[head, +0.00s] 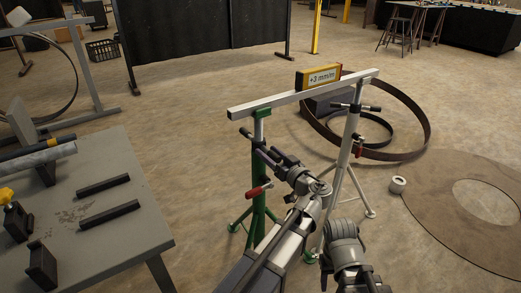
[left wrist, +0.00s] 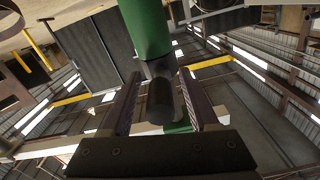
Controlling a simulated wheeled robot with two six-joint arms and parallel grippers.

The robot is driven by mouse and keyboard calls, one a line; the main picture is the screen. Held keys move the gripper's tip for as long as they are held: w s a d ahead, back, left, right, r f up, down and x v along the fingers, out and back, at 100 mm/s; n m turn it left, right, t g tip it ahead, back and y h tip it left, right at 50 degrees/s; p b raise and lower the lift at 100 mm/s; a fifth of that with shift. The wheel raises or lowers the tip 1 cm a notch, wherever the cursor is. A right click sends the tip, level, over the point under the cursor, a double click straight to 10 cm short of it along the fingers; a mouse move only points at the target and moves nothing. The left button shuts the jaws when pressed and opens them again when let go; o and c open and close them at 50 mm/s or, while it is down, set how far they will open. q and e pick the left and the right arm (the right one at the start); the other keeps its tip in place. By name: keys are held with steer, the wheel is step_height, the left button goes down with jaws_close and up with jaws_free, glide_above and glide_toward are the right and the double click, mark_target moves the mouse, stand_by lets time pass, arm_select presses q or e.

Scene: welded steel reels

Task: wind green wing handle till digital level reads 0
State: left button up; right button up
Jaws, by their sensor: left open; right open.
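The green stand (head: 259,178) and a pale stand carry a level beam (head: 300,95). The yellow digital level (head: 321,77) on the beam reads +3 mm/m. The green wing handle (head: 246,132) sits near the top of the green stand; its near end is mostly hidden behind my gripper. My left gripper (head: 271,156) is open at that near end. In the left wrist view the dark grip (left wrist: 160,101) of the handle lies between the two open fingers, with a gap beside it, below the green tube (left wrist: 145,28). My right gripper is not visible.
The pale stand (head: 347,150) has its own black-gripped handle and a red lever. A red lever (head: 259,190) sticks out of the green stand. Steel rings (head: 421,123) lie behind. A grey bench (head: 132,237) with blocks stands at the left.

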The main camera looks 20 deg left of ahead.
arm_select(q)
jaws_close()
stand_by(0.5)
stand_by(1.0)
